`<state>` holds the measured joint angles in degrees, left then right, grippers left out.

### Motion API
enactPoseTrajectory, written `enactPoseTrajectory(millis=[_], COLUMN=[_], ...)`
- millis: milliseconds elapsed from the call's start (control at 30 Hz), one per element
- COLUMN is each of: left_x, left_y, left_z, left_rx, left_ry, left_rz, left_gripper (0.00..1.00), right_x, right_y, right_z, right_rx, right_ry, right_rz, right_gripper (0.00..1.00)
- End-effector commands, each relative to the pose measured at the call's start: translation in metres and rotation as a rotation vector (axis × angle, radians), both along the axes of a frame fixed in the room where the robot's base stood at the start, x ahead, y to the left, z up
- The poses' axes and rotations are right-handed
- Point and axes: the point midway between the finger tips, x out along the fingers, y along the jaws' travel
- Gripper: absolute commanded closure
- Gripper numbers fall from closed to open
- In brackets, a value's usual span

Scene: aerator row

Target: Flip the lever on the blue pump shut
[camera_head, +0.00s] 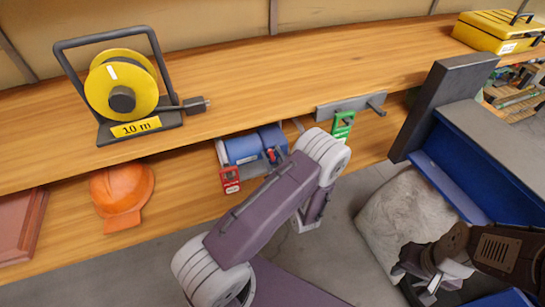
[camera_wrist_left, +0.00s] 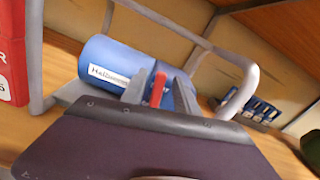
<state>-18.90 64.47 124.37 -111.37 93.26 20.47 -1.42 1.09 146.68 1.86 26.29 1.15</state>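The blue pump (camera_head: 243,148) sits on the lower shelf, partly covered by my left arm. In the left wrist view the blue pump (camera_wrist_left: 112,62) carries a white label, and its red lever (camera_wrist_left: 158,88) stands up in front of the body. My left gripper (camera_wrist_left: 160,92) has one finger on each side of the lever, with narrow gaps showing; I cannot tell whether either finger touches it. In the head view the red lever (camera_head: 271,156) shows small at the pump's right end. My right gripper (camera_head: 428,277) is at the lower right, far from the pump; its finger opening is unclear.
A red tag (camera_head: 230,180) hangs by the pump, and a green tag (camera_head: 343,124) hangs to its right. An orange helmet (camera_head: 121,190) is left on the lower shelf. A yellow cable reel (camera_head: 122,88) and yellow box (camera_head: 495,32) stand on the upper shelf.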

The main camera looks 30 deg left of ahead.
Motion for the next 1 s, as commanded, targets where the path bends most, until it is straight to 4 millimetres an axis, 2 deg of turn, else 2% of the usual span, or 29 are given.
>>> enactPoseTrajectory(millis=[67,100,200,333,533,867,900,967,1000], left_x=[0.000,0.000,0.000,0.000,0.005,0.006,0.006,0.006,0.006], left_y=[0.000,0.000,0.000,0.000,-0.005,-0.006,-0.006,-0.006,-0.006], left_z=[0.000,0.000,0.000,0.001,0.006,0.001,0.001,0.001,0.001], left_rx=[0.000,0.000,0.000,0.002,0.111,0.150,0.150,0.150,0.150], left_ry=[0.000,0.000,0.000,0.002,0.134,0.177,0.177,0.176,0.176], left_rz=[0.000,0.000,0.001,0.001,0.001,0.001,0.001,0.001,0.001], left_gripper=[0.66,0.78,1.00,1.00,1.00,1.00,0.83,0.66,0.64], right_x=[0.000,0.000,0.000,0.000,0.000,0.000,0.000,0.000,0.000], right_y=[0.000,0.000,0.000,0.000,0.000,0.000,0.000,0.000,0.000], right_z=[0.000,0.000,0.000,0.001,0.026,0.026,0.026,0.026,0.026], right_rx=[0.000,0.000,0.000,0.000,0.000,0.000,0.000,0.000,0.000], right_ry=[0.000,0.000,0.000,0.000,0.000,0.000,0.000,0.000,0.000], right_rz=[0.000,0.000,0.000,0.000,0.000,0.000,0.000,0.000,0.000], right_gripper=[0.64,0.64,0.64,0.64,0.64,0.64,0.64,0.64,0.64])
